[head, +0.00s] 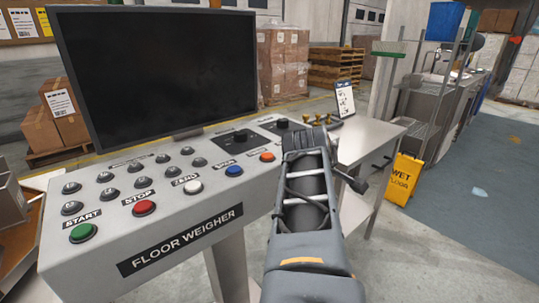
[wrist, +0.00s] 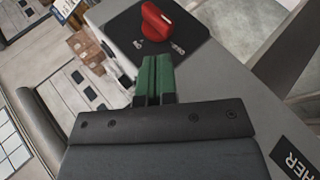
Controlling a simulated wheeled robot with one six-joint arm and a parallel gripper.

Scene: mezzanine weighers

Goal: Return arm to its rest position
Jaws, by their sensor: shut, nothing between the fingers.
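My arm reaches up from the bottom of the head view, over the right end of the floor weigher console (head: 75,262). Its own links hide the fingertips there. In the wrist view my gripper (wrist: 155,78) shows two green fingers pressed together with nothing between them. Just beyond the fingertips is a red rotary knob (wrist: 156,20) on a black plate (wrist: 125,30). The fingers appear apart from the knob, though the exact gap is hard to tell.
The console carries a green START button (head: 83,232), a red STOP button (head: 144,208), several other buttons and a dark monitor (head: 155,75). A steel table (head: 370,142) adjoins on the right. Open floor lies at right.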

